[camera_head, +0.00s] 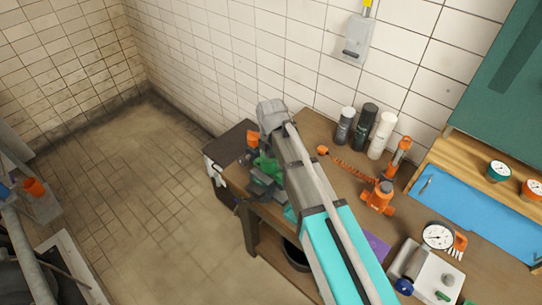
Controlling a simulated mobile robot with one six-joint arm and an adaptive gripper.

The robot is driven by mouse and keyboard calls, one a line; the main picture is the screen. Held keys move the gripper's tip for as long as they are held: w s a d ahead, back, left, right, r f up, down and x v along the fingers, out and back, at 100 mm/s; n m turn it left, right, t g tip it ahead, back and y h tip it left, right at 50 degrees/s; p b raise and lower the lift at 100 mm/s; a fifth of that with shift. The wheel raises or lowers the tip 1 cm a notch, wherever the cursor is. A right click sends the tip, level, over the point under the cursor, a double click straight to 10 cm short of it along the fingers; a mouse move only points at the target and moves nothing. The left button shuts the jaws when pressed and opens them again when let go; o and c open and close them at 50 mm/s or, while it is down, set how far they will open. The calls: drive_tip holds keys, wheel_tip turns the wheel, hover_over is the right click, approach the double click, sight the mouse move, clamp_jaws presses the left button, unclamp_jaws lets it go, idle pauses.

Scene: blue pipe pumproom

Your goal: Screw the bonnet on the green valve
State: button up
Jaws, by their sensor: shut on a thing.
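The green valve (267,169) shows in the head view at the left end of the wooden workbench, partly covered by my arm. It sits at a dark grey-green vise-like holder (262,187). My gripper (251,157) is a small dark shape below my wrist, close beside the valve's upper left, and mostly hidden. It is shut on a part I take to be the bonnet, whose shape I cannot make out. An orange piece (253,138) shows just above it. Whether the bonnet touches the valve's threads cannot be told.
Spray cans (366,127) stand along the tiled wall. An orange tool (379,196) stands on the workbench (318,128). The floor at left is largely clear.

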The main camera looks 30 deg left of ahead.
drive_tip(key=shift+m, duration=1.2)
drive_tip(key=shift+m, duration=1.1)
drive_tip(key=o, duration=0.9)
wheel_tip(320, 180, up, 7)
drive_tip(key=p, duration=0.7)
